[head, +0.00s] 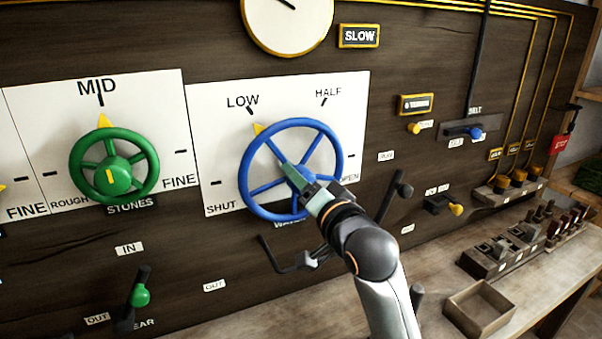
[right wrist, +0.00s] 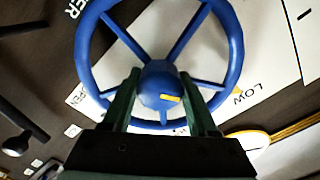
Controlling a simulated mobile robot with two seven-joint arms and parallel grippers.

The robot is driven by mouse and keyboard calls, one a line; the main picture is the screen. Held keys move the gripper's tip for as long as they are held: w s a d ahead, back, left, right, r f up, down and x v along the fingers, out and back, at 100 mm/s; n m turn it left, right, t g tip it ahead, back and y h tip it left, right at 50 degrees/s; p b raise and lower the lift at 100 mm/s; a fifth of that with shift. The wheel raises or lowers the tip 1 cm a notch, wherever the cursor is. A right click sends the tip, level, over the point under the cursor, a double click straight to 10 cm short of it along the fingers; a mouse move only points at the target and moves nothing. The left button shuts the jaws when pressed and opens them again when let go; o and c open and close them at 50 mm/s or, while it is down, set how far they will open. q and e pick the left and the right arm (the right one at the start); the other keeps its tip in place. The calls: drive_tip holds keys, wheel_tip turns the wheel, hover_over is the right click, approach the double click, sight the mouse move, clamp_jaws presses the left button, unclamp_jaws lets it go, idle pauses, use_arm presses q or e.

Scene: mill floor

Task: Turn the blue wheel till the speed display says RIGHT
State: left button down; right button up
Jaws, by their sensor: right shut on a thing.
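The blue wheel (head: 246,187) is mounted on the dark panel over a white dial plate. Its yellow pointer (head: 259,129) stands just right of the LOW mark. My right gripper (head: 296,178) is shut on the wheel at its hub; the right wrist view shows the green fingers (right wrist: 160,95) on either side of the blue hub (right wrist: 158,80). The speed display (head: 359,36) at the top reads SLOW. My left gripper is not in view.
A green wheel (head: 150,165) with its pointer at MID is to the left. A black crank (head: 285,262) hangs below the blue wheel and a black lever (head: 397,190) is at its right. The bench holds an open wooden tray (head: 455,318) and switch blocks (head: 487,262).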

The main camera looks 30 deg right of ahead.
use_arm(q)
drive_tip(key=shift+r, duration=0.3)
use_arm(e)
drive_tip(key=shift+m, duration=0.4)
drive_tip(key=o, duration=1.4)
drive_tip(key=shift+c, duration=0.2)
